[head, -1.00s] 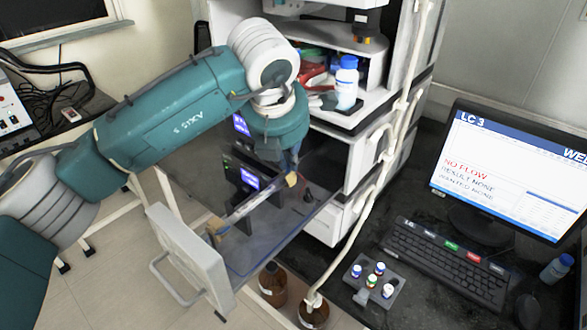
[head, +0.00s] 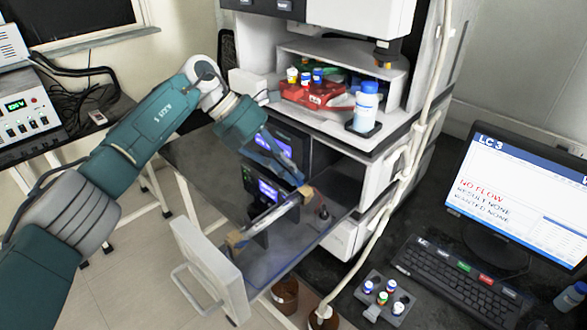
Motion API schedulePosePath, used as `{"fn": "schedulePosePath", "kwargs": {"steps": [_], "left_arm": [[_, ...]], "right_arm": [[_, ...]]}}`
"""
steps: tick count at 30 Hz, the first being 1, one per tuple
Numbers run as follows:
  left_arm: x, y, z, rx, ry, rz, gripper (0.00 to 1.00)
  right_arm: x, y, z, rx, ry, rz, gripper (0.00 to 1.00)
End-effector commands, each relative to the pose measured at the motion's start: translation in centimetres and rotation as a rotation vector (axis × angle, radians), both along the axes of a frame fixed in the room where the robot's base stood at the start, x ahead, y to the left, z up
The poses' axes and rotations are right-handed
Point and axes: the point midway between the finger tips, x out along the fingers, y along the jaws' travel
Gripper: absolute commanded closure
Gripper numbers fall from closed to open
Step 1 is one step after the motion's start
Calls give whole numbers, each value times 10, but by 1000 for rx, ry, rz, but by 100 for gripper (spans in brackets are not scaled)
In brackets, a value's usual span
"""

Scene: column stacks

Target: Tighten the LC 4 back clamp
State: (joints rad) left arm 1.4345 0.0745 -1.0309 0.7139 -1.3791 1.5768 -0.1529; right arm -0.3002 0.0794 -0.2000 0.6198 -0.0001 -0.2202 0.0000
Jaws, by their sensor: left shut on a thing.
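A pale column (head: 268,217) lies across the dark, see-through panel of an opened column compartment. A tan clamp (head: 306,191) sits at its back end and another tan clamp (head: 236,239) at its front end. My left gripper (head: 298,181) reaches down from the upper left, its fingertips at the back clamp and shut on it. The fingers hide part of the clamp, so its exact grip is unclear. My right gripper is not in view. I see no LC 4 label; the monitor (head: 520,195) reads LC 3 and NO FLOW.
The white door (head: 212,268) with its handle stands out at the front. Lit displays (head: 268,190) sit behind the column. A red tray (head: 312,95) of vials and a white bottle (head: 366,108) stand on the shelf above. A vial rack (head: 384,296) and keyboard (head: 462,280) are at right.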

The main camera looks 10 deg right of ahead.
Motion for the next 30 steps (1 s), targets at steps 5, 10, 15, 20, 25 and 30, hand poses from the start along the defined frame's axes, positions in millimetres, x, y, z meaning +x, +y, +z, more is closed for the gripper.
{"fn": "schedulePosePath", "kwargs": {"steps": [5, 10, 15, 20, 25, 30], "left_arm": [[3, 1, -3, -36, 44, 4, 100], [4, 3, -4, -62, 79, 3, 100], [5, 4, -6, -83, 108, 3, 100], [6, 4, -7, -97, 126, 2, 100], [6, 5, -8, -106, 139, 1, 100], [6, 5, -8, -109, 143, 1, 100]], "right_arm": [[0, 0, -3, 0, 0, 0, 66], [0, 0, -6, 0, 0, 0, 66], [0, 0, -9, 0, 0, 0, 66], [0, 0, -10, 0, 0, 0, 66], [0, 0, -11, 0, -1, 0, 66], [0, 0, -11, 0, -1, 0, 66]]}}
